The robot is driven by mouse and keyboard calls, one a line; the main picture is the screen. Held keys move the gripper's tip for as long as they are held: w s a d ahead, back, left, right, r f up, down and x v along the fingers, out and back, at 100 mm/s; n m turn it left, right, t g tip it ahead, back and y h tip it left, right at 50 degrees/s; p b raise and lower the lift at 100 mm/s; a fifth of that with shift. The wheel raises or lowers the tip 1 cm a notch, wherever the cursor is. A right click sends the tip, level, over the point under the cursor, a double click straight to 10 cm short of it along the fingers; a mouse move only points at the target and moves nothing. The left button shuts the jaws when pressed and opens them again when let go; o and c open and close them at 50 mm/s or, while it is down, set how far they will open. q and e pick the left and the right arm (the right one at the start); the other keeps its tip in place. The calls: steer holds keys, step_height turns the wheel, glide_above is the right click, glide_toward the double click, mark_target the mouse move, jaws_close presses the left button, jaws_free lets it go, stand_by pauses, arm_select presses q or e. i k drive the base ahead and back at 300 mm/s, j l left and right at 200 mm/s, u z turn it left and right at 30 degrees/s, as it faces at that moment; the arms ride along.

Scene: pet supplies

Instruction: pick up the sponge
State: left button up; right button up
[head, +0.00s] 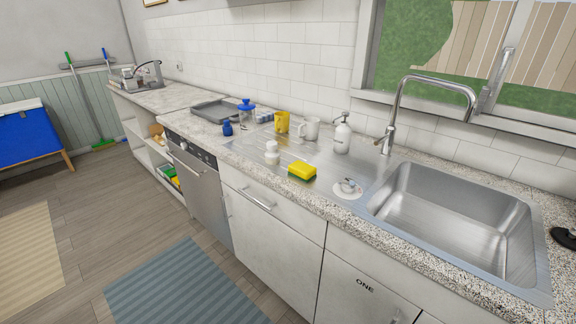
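The sponge (302,171) is yellow on top with a dark green underside. It lies flat on the steel draining board (320,187) left of the sink, close to the counter's front edge. A white bottle (272,152) stands to its left, and a round white dish (347,188) with a small metal item lies to its right. Neither of my grippers is in the head view, and nothing touches the sponge.
A soap dispenser (342,134), a white mug (312,129) and a yellow cup (282,123) stand behind the sponge. The sink (455,215) with its tall faucet (391,120) is at right. The floor (90,225) before the cabinets is clear, with a blue rug (185,285).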

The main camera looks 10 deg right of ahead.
mark_target(299, 169)
steer(key=i+j, duration=0.75)
steer(key=j, duration=0.15)
